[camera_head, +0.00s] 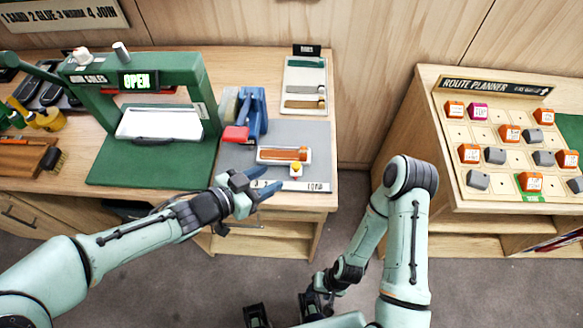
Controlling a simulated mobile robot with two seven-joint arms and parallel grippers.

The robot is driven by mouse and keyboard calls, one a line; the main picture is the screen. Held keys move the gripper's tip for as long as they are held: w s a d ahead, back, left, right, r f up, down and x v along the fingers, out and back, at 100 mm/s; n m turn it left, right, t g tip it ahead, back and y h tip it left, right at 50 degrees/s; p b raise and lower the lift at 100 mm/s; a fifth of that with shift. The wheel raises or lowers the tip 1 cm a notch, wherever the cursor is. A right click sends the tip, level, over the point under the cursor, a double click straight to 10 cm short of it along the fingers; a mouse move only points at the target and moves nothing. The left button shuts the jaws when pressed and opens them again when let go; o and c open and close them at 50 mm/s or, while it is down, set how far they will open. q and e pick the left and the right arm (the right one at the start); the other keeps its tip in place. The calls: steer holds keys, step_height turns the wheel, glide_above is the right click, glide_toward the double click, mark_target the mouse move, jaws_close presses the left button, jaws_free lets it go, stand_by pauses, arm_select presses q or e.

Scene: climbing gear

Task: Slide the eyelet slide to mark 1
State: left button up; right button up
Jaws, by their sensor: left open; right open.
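A small slide with a yellow and red knob (296,171), which looks like the eyelet slide, sits on the grey mat at the front of the left bench. A white marked strip (306,186) runs just in front of it; its marks are too small to read surely. My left gripper (269,179) is open and empty, with its blue fingertips just left of the knob and apart from it, over the left end of the strip. My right gripper (285,313) is open and empty, low at the bottom edge, away from the bench.
A tray with an orange cylinder (284,155) lies just behind the knob. A blue tool with a red part (249,115) stands behind left. A route planner board (497,115) stands on the right bench, across a floor gap.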

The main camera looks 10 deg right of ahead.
mark_target(294, 165)
arm_select(q)
steer(key=b+x, duration=0.1)
steer(key=x, duration=0.7)
steer(key=shift+w+d+f+b, duration=0.15)
steer(key=shift+d+f+b, duration=0.1)
steer(key=shift+b, duration=0.15)
steer(key=shift+r, duration=0.1)
jaws_close()
steer(key=shift+a, duration=0.1)
